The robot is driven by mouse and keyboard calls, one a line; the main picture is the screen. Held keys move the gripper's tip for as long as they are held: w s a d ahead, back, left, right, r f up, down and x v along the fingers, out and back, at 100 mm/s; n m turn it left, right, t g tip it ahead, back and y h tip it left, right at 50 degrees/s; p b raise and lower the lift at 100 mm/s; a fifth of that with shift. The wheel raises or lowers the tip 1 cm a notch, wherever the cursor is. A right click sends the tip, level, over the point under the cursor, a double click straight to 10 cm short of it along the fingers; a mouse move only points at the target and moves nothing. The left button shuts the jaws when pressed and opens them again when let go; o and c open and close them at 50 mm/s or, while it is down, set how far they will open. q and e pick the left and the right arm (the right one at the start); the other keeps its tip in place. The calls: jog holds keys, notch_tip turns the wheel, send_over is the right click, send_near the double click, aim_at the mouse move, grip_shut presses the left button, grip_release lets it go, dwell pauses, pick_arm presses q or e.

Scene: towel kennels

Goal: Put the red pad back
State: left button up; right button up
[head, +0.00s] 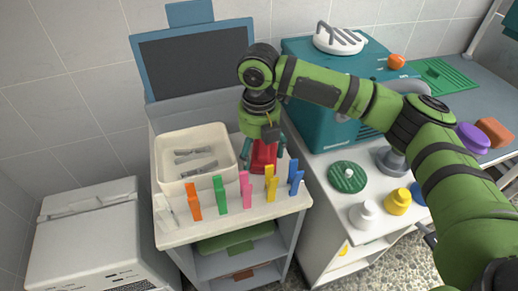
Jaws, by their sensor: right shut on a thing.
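My right gripper (263,154) reaches down over the back right of the white-topped cart (235,225). It is shut on a red block-like thing, which I take to be the red pad (263,160). The fingers stand at either side of it and partly hide it. The pad is right of the cream bin and behind the coloured clips; I cannot tell whether it touches the cart top. My left gripper is not in view.
The cream bin (162,172) holds grey utensils. Several coloured clips, including a pink one (246,190), line the cart's front. A teal box (320,123) stands close on the right. A green round lid (347,177) and knobbed weights sit on the right counter.

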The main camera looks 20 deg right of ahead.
aim_at(259, 145)
jog(key=o, duration=0.9)
notch_tip(259, 145, up, 12)
jog(key=shift+r+p, duration=0.1)
jog(key=shift+p, duration=0.9)
